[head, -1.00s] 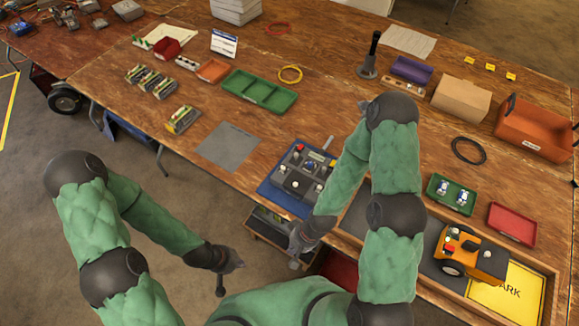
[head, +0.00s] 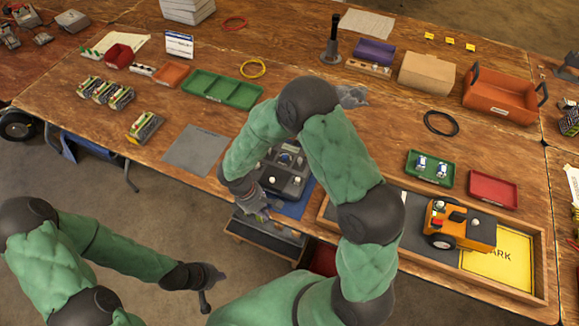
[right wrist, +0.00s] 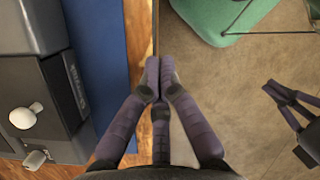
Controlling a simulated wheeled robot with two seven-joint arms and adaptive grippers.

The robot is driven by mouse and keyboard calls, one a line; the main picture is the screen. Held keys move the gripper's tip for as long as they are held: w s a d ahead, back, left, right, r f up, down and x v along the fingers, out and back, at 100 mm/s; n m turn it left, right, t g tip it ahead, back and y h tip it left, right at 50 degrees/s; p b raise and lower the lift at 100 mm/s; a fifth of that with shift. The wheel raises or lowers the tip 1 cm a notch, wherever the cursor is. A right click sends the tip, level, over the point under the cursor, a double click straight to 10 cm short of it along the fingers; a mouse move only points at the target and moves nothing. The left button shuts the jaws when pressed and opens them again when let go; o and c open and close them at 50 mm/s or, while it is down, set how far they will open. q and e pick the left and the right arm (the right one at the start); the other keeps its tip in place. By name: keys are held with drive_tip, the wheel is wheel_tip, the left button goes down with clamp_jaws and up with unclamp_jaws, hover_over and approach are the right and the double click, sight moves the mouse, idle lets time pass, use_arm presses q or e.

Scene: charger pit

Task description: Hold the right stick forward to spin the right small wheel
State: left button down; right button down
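A dark control box (head: 293,187) with small knobs and sticks sits on a blue mat (head: 297,208) at the table's front edge. My right arm hides part of it. In the right wrist view a white ball-topped stick (right wrist: 25,117) stands on it. My right gripper (head: 262,208) is at the box's front left corner, over the table edge. Its fingertips (right wrist: 160,68) meet with nothing between them, apart from the stick. The orange vehicle (head: 460,224) with a dark wheel (head: 440,241) stands in a wooden tray (head: 505,291).
A yellow PARK pad (head: 500,262) lies in the tray. Green (head: 430,167) and red (head: 494,189) trays stand behind it. A grey mat (head: 196,150) lies bare left of the box. A cart or shelf (head: 265,238) is below the table edge.

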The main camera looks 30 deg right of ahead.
sight(300, 162)
drive_tip(key=w+r+n+h, duration=0.1)
drive_tip(key=w+r, duration=0.1)
drive_tip(key=w+d+r+n+t+h+b, duration=0.1)
drive_tip(key=r, duration=0.1)
drive_tip(key=w+d+r+n+t+h, duration=0.1)
drive_tip(key=w+r, duration=0.1)
drive_tip(key=shift+w+d+h, duration=0.15)
drive_tip(key=shift+w+h, duration=0.2)
drive_tip(key=shift+h, duration=0.05)
drive_tip(key=w+d+r+n+t+h+b, duration=0.1)
drive_tip(key=w+r+h, duration=0.1)
drive_tip(key=r, duration=0.4)
drive_tip(key=shift+w+r+t+h, duration=0.3)
drive_tip(key=shift+w, duration=0.35)
drive_tip(key=b+x, duration=0.4)
drive_tip(key=x, duration=0.6)
drive_tip(key=shift+d+f, duration=0.1)
drive_tip(key=shift+f, duration=0.2)
drive_tip(key=shift+d+r+b, duration=0.15)
drive_tip(key=shift+d+b, duration=0.25)
drive_tip(key=shift+d, duration=0.8)
drive_tip(key=shift+w+d, duration=0.1)
drive_tip(key=shift+d, duration=0.55)
drive_tip(key=shift+r, duration=0.1)
